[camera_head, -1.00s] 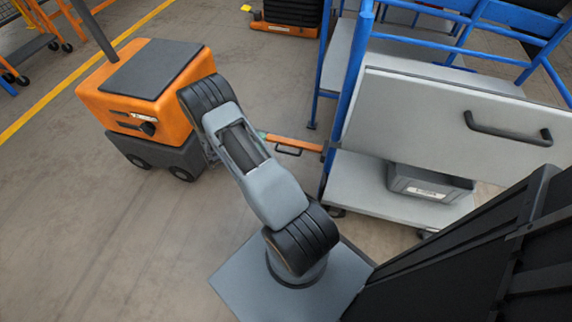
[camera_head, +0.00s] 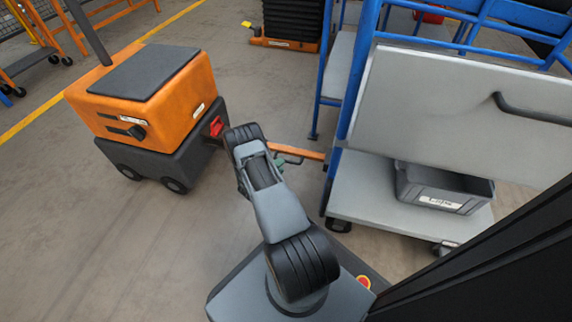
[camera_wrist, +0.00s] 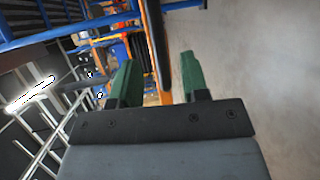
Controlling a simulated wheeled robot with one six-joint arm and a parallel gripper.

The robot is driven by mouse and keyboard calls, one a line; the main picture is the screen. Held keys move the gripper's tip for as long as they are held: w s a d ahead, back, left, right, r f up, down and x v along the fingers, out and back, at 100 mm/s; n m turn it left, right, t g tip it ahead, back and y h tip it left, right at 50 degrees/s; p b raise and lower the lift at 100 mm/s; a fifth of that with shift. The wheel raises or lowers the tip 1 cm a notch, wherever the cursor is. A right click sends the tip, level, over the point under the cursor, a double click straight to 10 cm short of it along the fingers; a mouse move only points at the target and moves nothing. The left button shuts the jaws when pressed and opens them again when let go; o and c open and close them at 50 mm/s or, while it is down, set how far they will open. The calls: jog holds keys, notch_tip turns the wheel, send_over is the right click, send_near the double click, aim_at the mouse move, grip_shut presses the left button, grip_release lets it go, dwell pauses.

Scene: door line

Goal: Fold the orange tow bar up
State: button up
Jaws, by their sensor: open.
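The orange tow bar (camera_head: 305,151) sticks out level from the left side of the blue-framed cart (camera_head: 352,100). A dark loop handle (camera_head: 289,160) is on it, and its outer end is hidden behind my arm. My gripper is mostly hidden by my wrist in the head view; green bits of its fingers show beside the bar. In the wrist view my gripper (camera_wrist: 157,62) is open with two green fingers. The orange bar (camera_wrist: 149,50) and dark handle (camera_wrist: 162,50) show in the gap between the fingers; I cannot tell their depth or any contact.
An orange tug (camera_head: 150,95) with a red hitch (camera_head: 217,127) stands to the left, apart from the bar. A grey bin (camera_head: 440,188) sits on the cart's lower deck (camera_head: 365,195). A grey panel with a dark handle covers the cart's upper side. Floor at front left is clear.

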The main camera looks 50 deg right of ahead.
aim_at(286, 153)
jog(key=shift+w+d+f+b, duration=0.15)
jog(key=shift+d+b, duration=0.1)
jog(key=shift+d, duration=0.55)
jog(key=shift+d+f+b, duration=0.1)
jog(key=shift+d+b, duration=0.1)
jog(key=shift+d, duration=0.6)
jog(key=shift+w+d+f+b, duration=0.15)
jog(key=shift+d+b, duration=0.1)
jog(key=shift+d, duration=0.55)
jog(key=shift+s, duration=0.1)
jog(key=shift+c, duration=0.4)
grip_shut()
